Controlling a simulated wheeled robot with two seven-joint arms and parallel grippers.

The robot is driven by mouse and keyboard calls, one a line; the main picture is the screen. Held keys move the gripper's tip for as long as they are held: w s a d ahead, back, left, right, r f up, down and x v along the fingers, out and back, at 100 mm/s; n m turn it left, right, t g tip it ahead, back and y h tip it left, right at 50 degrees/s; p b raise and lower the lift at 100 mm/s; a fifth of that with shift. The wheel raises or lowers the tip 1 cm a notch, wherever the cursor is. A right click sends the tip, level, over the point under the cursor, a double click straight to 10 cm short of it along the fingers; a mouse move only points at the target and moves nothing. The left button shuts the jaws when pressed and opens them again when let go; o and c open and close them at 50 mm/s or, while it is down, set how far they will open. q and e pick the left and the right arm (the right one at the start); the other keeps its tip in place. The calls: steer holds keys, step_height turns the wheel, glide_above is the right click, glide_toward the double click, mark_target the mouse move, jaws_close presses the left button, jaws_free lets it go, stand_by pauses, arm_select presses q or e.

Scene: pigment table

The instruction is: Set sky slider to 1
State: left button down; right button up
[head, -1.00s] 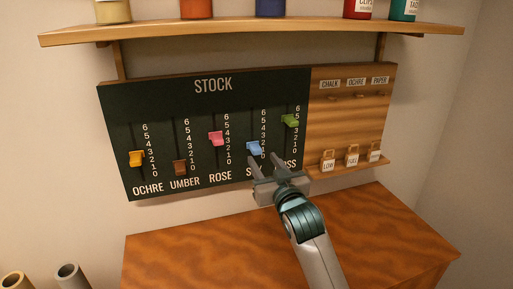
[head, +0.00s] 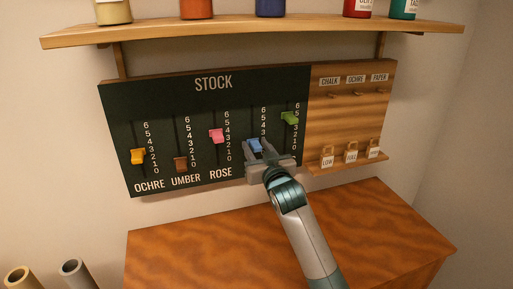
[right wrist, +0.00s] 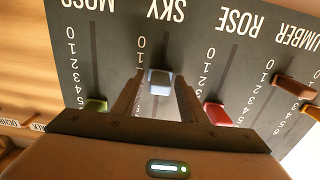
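The sky slider's blue knob (head: 255,145) is on its vertical slot on the dark STOCK board (head: 215,105). In the right wrist view the pale blue knob (right wrist: 159,82) sits just past the 1 mark, around 2; a finger hides the nearby numbers. My right gripper (head: 258,148) is at the board with one finger on each side of the knob. The SKY label is hidden by the gripper in the head view. My left gripper is not in view.
The pink rose knob (head: 217,136) and the green moss knob (head: 289,118) flank the sky slot. Ochre (head: 137,156) and umber (head: 180,164) knobs are further left. A bottle shelf (head: 250,31) hangs above; a wooden cabinet (head: 380,225) stands below.

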jaws_close()
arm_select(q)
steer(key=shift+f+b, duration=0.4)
arm_select(e)
step_height(320, 180, down, 3)
steer(key=shift+r, duration=0.2)
steer(key=shift+o, duration=1.2)
jaws_free()
steer(key=shift+s, duration=0.1)
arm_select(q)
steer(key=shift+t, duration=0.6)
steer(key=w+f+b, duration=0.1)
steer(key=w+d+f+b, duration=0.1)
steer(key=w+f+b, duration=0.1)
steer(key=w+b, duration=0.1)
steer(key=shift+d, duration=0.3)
arm_select(e)
steer(key=v, duration=1.7)
